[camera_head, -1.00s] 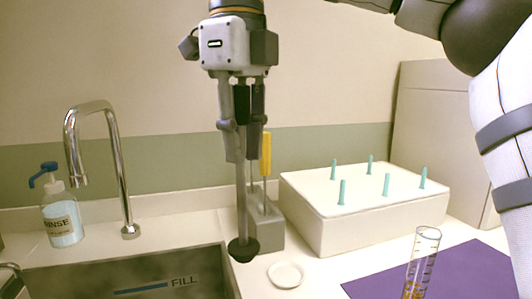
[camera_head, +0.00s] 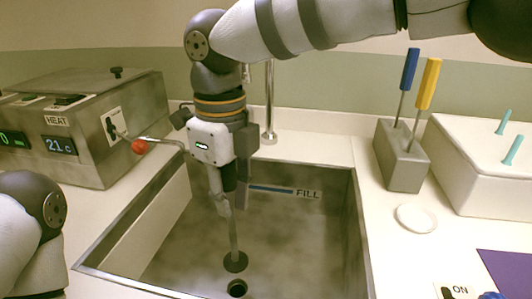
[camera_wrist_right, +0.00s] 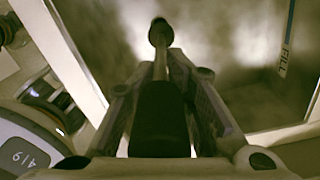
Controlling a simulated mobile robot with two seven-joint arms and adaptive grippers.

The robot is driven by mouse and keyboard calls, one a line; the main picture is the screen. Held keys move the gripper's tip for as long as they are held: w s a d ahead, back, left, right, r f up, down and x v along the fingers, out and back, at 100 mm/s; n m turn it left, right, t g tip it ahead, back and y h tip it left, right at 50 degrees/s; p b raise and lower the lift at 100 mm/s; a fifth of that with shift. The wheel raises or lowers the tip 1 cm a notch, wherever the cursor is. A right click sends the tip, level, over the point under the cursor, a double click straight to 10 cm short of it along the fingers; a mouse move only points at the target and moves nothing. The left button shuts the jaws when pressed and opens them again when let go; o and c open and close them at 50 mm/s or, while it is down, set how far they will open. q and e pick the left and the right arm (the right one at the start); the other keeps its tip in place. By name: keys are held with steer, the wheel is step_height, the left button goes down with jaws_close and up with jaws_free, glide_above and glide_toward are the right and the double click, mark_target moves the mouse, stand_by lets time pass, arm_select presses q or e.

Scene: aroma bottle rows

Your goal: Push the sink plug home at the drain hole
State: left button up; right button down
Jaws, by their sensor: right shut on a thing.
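The sink plug (camera_head: 235,262) is a dark disc on a grey upright stem. My right gripper (camera_head: 232,203) is shut on the stem and hangs over the sink (camera_head: 180,255). The drain hole (camera_head: 237,289) is a dark round opening in the sink floor, just below the plug in the head view. The plug appears apart from the hole, above it. In the right wrist view the plug (camera_wrist_right: 160,32) shows beyond the fingertips (camera_wrist_right: 160,75), and the hole cannot be made out. My left gripper is out of view.
A heater box (camera_head: 85,125) with a red-knobbed lever (camera_head: 139,147) stands left of the sink. The tap (camera_head: 269,110) rises behind it. Right are a holder (camera_head: 402,155) with blue and yellow tools, a white lid (camera_head: 417,218) and a pegged white block (camera_head: 480,165).

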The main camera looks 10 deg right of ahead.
steer(key=shift+s+a+f, duration=0.1)
steer(key=shift+a+f, duration=0.1)
glide_above(234, 261)
steer(key=shift+w+f, duration=0.2)
steer(key=shift+f, duration=2.7)
steer(key=shift+f, duration=1.3)
steer(key=c, duration=1.3)
jaws_free()
